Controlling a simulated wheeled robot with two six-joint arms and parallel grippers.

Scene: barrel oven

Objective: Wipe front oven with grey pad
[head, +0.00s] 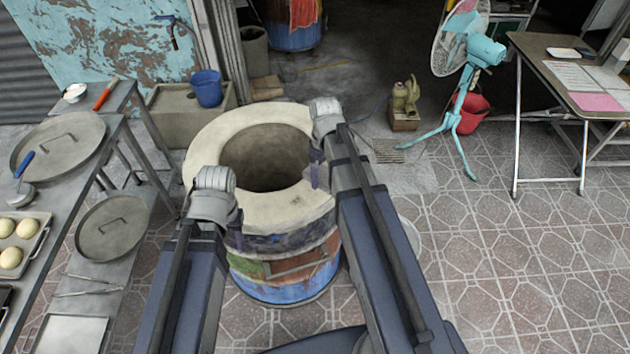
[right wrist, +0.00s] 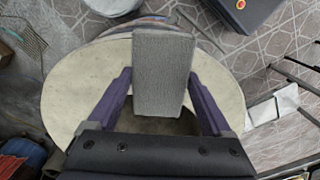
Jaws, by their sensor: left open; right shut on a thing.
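The barrel oven (head: 285,212) stands in the middle of the head view, with a wide pale round rim, a dark open mouth and a painted drum body. My right gripper (head: 316,170) is over the right part of its rim. In the right wrist view, the grey pad (right wrist: 163,75) is held between its two purple fingers, above the rim and mouth of the oven (right wrist: 75,88). The pad is hidden in the head view. My left gripper (head: 232,214) is at the oven's left front side, open; its fingers are mostly hidden behind its wrist.
A metal table (head: 62,215) at left holds a round lid (head: 58,145) and a tray of buns (head: 22,243). A blue bucket (head: 207,88) stands behind. A turquoise fan (head: 468,85) and a folding table (head: 560,75) stand at right.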

